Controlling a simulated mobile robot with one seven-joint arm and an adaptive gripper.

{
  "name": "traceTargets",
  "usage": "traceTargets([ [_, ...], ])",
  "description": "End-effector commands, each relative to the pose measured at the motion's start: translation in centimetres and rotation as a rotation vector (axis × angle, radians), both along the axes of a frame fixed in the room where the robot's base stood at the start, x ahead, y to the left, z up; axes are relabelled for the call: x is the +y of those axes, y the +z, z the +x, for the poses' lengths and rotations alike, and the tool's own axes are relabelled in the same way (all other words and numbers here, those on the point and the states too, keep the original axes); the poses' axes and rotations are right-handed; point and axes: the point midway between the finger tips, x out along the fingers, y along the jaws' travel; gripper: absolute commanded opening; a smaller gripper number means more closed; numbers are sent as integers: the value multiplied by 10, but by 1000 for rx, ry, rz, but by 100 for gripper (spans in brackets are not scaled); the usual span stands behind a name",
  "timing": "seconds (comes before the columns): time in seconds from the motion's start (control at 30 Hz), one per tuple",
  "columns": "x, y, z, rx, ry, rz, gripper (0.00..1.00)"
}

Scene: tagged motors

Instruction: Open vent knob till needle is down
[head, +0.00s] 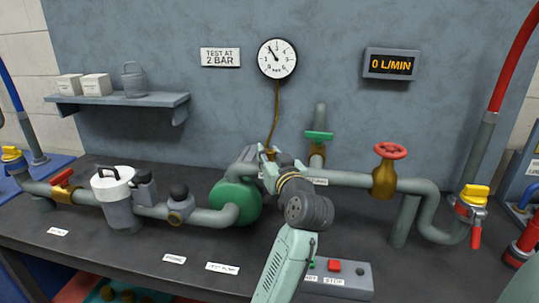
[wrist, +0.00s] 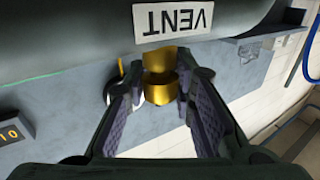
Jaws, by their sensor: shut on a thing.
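The brass vent knob (wrist: 160,92) sits just below the VENT label (wrist: 173,21) in the wrist view. My gripper (wrist: 160,78) has its two fingers on either side of the knob and is shut on it. In the head view my gripper (head: 268,160) is at the pipework right of the green pump (head: 236,203) and largely hides the knob. The round gauge (head: 277,59) hangs on the wall above; its needle points up and to the left, not down.
A flow display (head: 391,64) reads 0 L/MIN. A green-handled valve (head: 319,135) and a red handwheel (head: 391,151) stand right of my gripper. A box with a red button (head: 334,266) lies close to my arm. A thin line (head: 275,115) runs down from the gauge.

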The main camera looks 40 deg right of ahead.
Motion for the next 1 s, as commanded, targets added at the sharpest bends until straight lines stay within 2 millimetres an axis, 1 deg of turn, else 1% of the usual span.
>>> traceTargets([
  [0.03,-4,-2,-2,1,40,3,0],
  [0.2,-3,-2,-1,0,195,2,0],
  [0.5,-1,-2,0,0,406,3,0],
  [0.7,0,-2,0,1,487,3,0],
  [1.0,1,-1,0,2,529,4,0],
])
